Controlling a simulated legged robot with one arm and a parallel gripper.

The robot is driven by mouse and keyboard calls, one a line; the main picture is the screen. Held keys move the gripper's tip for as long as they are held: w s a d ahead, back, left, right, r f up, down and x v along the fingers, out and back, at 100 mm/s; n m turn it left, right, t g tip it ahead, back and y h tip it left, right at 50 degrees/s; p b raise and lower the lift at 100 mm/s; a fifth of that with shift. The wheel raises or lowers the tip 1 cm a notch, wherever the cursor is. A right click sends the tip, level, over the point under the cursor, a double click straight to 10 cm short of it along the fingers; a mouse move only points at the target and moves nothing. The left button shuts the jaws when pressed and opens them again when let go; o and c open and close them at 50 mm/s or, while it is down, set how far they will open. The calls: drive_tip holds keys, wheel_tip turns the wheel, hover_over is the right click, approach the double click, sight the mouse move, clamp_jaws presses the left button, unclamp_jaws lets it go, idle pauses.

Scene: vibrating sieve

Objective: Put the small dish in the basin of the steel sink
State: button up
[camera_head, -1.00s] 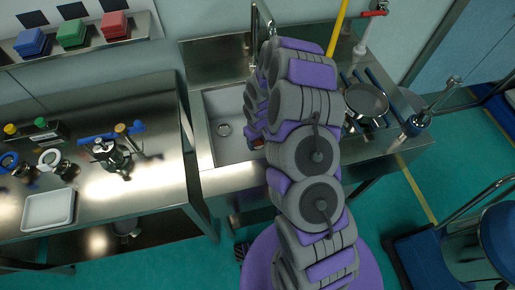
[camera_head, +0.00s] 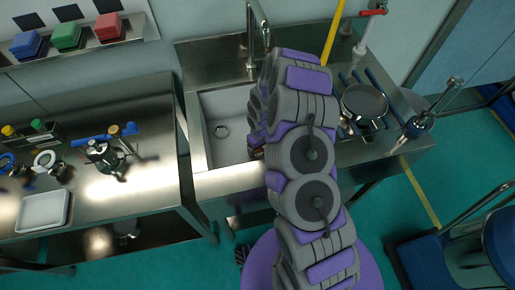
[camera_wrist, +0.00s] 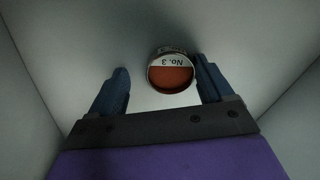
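The steel sink (camera_head: 195,130) stands in the middle of the head view, with the drain showing in the left part of its basin (camera_head: 225,105). My arm reaches over the right part of the basin and hides my gripper there. In the wrist view, my gripper (camera_wrist: 161,65) points down into the basin, whose pale walls (camera_wrist: 40,65) surround it. Its two blue fingers are spread.
A tall faucet (camera_head: 251,40) stands behind the basin. A dark round pan (camera_head: 365,103) sits on the drainboard to the right. A steel table (camera_head: 90,195) on the left carries a white tray (camera_head: 43,211) and several small tools. A yellow pole (camera_head: 333,32) rises behind the sink.

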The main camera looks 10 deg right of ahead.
drive_tip(key=shift+d, duration=0.1)
drive_tip(key=shift+a, duration=0.6)
drive_tip(key=shift+a+r, duration=0.2)
drive_tip(key=shift+r, duration=0.1)
wheel_tip(320, 180, up, 11)
drive_tip(key=p, duration=0.3)
wheel_tip(320, 180, up, 14)
hover_over(259, 152)
drive_tip(key=s, duration=0.7)
drive_tip(key=s+r+m, duration=0.1)
drive_tip(key=s+r, duration=0.4)
drive_tip(key=s, duration=0.4)
drive_tip(key=s+r+m+g, duration=0.1)
drive_tip(key=s+r, duration=0.4)
drive_tip(key=s, duration=0.4)
drive_tip(key=s+r+m, duration=0.2)
drive_tip(key=s+r, duration=0.3)
drive_tip(key=s, duration=0.4)
drive_tip(key=shift+s+r+g, duration=0.25)
drive_tip(key=shift+r+g, duration=0.1)
drive_tip(key=shift+g, duration=0.05)
